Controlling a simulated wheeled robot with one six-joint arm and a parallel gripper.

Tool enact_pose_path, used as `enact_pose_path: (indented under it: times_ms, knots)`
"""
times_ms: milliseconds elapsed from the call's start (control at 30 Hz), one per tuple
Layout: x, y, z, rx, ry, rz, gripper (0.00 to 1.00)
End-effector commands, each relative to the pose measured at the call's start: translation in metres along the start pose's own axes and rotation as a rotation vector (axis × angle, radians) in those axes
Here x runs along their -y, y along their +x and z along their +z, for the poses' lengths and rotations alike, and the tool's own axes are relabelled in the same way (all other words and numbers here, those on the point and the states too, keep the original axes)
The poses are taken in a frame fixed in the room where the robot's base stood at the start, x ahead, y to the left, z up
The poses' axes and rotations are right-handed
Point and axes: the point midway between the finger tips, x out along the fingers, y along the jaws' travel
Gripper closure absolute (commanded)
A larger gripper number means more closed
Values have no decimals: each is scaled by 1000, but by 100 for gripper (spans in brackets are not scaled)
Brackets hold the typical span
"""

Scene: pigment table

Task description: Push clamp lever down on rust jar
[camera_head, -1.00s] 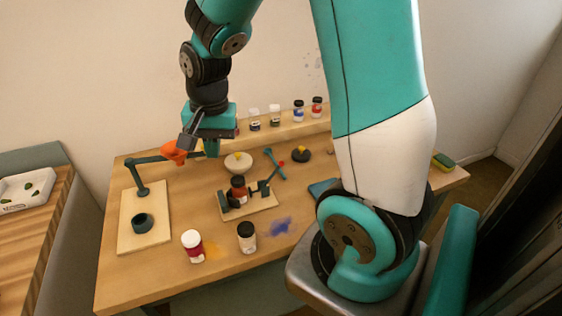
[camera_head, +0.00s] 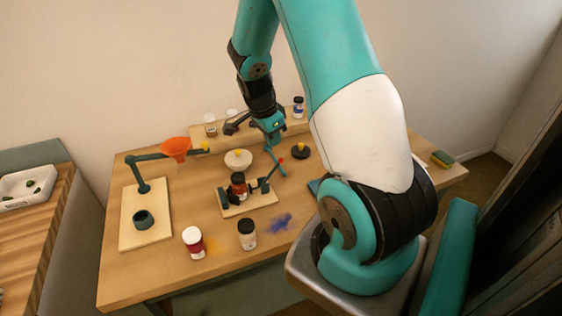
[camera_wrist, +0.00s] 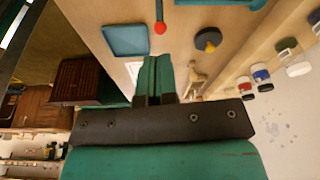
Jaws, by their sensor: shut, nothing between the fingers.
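The rust jar (camera_head: 238,184) is a dark-lidded jar with rust-brown contents, seated in a clamp fixture on a small wooden board (camera_head: 262,202). The clamp lever (camera_head: 270,174) rises up and to the right from the fixture and ends in a red knob (camera_head: 281,161). My gripper (camera_head: 275,139) is above and behind the knob in the head view, apart from it. In the wrist view my gripper (camera_wrist: 155,60) is shut and empty, with the red knob (camera_wrist: 160,28) just beyond its fingertips. The rust jar cannot be made out in the wrist view.
A pale bowl (camera_head: 238,160) stands behind the jar, and a black disc with a yellow knob (camera_head: 300,152) lies right of the lever. An orange funnel (camera_head: 176,148) is on a stand at left. Two jars, one red (camera_head: 193,242) and one black-lidded (camera_head: 247,234), stand in front.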

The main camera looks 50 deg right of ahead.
Motion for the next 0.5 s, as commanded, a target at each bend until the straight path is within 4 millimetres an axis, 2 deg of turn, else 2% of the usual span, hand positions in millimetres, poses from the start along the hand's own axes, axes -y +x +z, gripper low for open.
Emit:
enact_pose_path:
  times_ms: [500]
  knots:
    - [0, 60, 1, 1, -1, 1, 100]
